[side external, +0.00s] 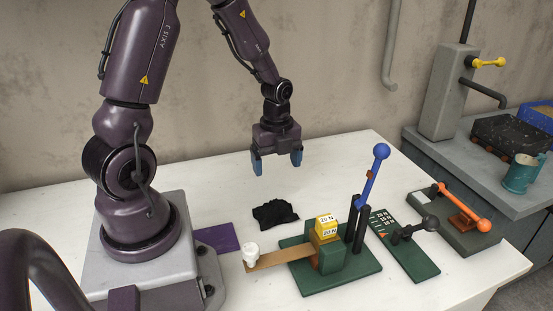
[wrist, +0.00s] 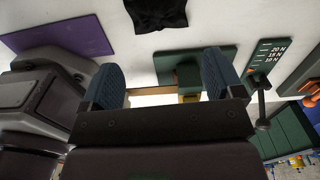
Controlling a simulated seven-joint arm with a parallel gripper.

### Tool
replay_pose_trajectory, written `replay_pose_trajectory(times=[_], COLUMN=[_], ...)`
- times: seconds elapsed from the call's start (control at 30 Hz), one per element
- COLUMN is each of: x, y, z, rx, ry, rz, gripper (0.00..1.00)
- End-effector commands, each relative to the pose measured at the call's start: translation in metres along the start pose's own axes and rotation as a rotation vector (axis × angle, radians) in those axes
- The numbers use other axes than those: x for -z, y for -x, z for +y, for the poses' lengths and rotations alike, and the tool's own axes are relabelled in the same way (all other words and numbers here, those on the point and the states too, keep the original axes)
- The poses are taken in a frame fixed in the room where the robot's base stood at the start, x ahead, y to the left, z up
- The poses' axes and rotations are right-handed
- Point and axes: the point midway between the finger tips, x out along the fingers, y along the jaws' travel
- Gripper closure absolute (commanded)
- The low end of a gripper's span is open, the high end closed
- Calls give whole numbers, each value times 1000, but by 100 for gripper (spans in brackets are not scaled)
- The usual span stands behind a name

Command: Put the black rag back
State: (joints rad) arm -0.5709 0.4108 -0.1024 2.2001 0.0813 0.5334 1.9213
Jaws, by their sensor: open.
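The black rag (side external: 275,214) lies crumpled on the white table, between the purple mat and the green lever device. It also shows at the top of the wrist view (wrist: 157,12), beyond my fingers. My gripper (side external: 277,166) hangs above the table, behind the rag and clear of it. Its two blue fingers are apart and nothing is between them; they also show in the wrist view (wrist: 163,82). A flat purple mat (side external: 217,238) lies left of the rag, beside my base, and it is bare where it shows.
Right of the rag stands a green device (side external: 340,276) with a blue-knobbed upright lever (side external: 381,152), yellow 20 N blocks (side external: 326,227) and a white knob (side external: 250,252). A green scale plate (side external: 412,262) and an orange-handled lever (side external: 470,219) stand farther right. The table behind the rag is clear.

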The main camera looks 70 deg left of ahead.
Motion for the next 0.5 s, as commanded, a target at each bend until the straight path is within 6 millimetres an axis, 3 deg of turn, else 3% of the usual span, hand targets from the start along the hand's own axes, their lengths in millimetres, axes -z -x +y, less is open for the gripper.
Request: replay_pose_trajectory(times=[0.17,0.33,0.5], x=[10,45,89], y=[27,91,153], z=[-3,1,26], rx=[32,149,291], ry=[86,402,811], rz=[-20,-40,42], gripper=[13,13,13])
